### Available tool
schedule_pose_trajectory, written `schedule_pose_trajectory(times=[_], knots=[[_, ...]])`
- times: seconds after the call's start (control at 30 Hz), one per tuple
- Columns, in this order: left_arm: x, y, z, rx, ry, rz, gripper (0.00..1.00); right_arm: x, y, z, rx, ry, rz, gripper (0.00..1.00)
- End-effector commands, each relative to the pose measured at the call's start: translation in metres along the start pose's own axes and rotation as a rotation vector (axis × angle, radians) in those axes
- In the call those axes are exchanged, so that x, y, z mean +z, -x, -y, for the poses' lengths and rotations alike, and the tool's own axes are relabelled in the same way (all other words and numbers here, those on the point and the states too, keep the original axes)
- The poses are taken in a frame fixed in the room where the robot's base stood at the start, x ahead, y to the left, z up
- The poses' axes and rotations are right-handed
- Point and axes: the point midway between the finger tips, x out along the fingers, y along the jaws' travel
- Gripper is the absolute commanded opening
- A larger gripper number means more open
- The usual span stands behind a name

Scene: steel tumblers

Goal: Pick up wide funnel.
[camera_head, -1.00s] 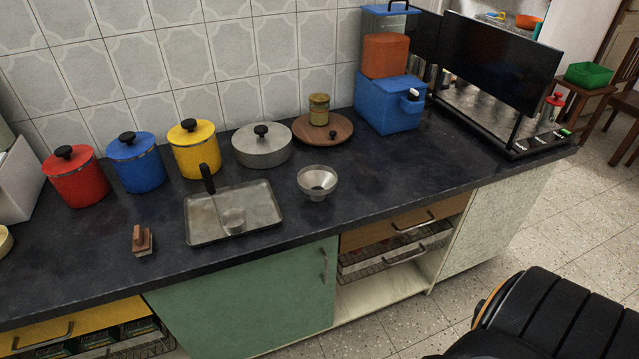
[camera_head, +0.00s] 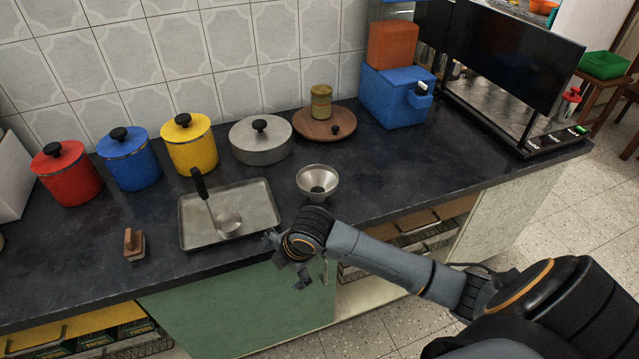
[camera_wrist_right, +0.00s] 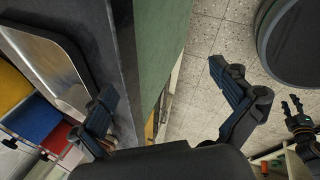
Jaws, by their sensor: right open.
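The wide funnel (camera_head: 317,182) is a grey metal cone, standing wide mouth up on the dark counter, right of the metal tray (camera_head: 260,203). My right gripper (camera_head: 285,265) is in front of the counter's front edge, nearer than the funnel and apart from it. In the right wrist view my right gripper (camera_wrist_right: 165,88) has its fingers spread, with nothing between them. The funnel does not show in that view. What looks like my left gripper (camera_wrist_right: 297,112) is small at the right edge of the wrist view; its jaws are unclear.
Behind the funnel are a lidded grey pot (camera_head: 260,147) and a round wooden board (camera_head: 305,124) with a jar (camera_head: 321,102). A brown wooden-handled block (camera_head: 133,245) sits left. The counter right of the funnel is clear.

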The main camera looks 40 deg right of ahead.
Motion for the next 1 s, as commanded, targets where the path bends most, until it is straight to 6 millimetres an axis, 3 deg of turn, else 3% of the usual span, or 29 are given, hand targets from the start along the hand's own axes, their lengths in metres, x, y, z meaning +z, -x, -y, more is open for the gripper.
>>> schedule_pose_trajectory(times=[0.17,0.3,0.5,0.6,0.77,1.0], knots=[[0.002,0.001,0.000,0.000,0.000,0.003,0.40,0.043,0.040,-0.056,-0.010,0.418,0.070,1.00],[0.004,0.001,0.000,0.000,0.000,0.006,0.40,0.089,0.085,-0.091,-0.066,0.766,0.132,1.00],[0.004,0.002,0.000,0.000,0.000,0.005,0.40,0.141,0.142,-0.116,-0.151,1.082,0.173,1.00],[0.003,0.002,0.000,0.000,0.000,0.005,0.40,0.153,0.158,-0.120,-0.175,1.157,0.175,1.00],[0.003,0.002,0.000,0.000,0.000,0.005,0.40,0.161,0.155,-0.120,-0.188,1.196,0.170,1.00],[0.003,0.004,0.000,0.000,0.000,0.005,0.40,0.171,0.109,-0.118,-0.187,1.194,0.170,1.00]])
